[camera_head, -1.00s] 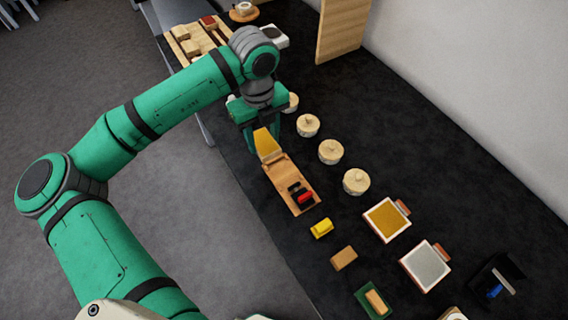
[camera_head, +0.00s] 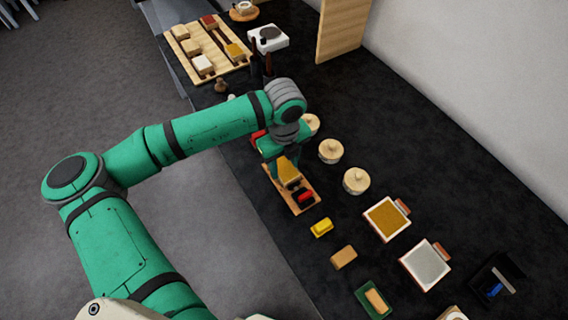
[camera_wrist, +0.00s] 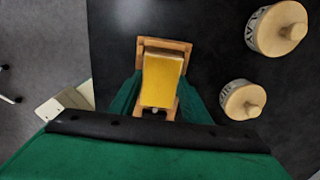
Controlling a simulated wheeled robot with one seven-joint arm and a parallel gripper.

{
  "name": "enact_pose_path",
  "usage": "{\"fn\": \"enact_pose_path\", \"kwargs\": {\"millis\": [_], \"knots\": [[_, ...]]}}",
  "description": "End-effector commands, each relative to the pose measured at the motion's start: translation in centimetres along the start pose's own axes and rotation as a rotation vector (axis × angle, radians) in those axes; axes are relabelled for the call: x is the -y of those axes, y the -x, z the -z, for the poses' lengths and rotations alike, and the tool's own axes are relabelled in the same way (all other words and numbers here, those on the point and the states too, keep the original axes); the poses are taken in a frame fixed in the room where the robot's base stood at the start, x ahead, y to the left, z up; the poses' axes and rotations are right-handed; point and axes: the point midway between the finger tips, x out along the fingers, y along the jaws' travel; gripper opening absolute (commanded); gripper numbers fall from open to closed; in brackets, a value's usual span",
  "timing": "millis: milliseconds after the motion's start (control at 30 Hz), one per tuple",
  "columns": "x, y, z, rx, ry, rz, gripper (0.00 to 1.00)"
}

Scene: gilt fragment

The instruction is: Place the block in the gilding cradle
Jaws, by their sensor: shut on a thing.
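The block (camera_head: 288,168) has a yellow-gold face and is held by my gripper (camera_head: 283,158). In the wrist view the block (camera_wrist: 161,80) sits between the green fingers, its gold face toward the camera. A long wooden tray (camera_head: 309,207), which looks like the gilding cradle, lies under and in front of my gripper. It carries dark pieces and a red piece at its near part. In the wrist view wooden edges (camera_wrist: 168,43) show around the block, which hides most of what is below. I cannot tell whether the block touches the tray.
Several round lidded pots (camera_head: 330,151) stand right of my gripper. A yellow piece (camera_head: 321,228), a tan block (camera_head: 344,257) and a green tray (camera_head: 362,297) lie nearer. Gold (camera_head: 379,225) and silver (camera_head: 418,274) framed pads lie right. A wooden rack (camera_head: 183,31) is at the back.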

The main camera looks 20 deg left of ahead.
Motion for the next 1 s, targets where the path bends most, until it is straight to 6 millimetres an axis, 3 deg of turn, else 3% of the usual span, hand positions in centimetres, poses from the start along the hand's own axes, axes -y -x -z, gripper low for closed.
{"fn": "enact_pose_path", "kwargs": {"millis": [267,300,367,767,1000], "knots": [[0.0,-0.3,0.0,0.0,0.001,0.0,0.17],[0.0,-0.3,0.0,0.001,0.0,0.0,0.53],[0.0,-0.3,0.0,0.001,0.0,0.0,0.62],[0.0,0.4,0.0,0.0,0.0,0.0,0.62],[0.1,4.4,-0.1,0.002,0.0,0.001,0.62]]}}
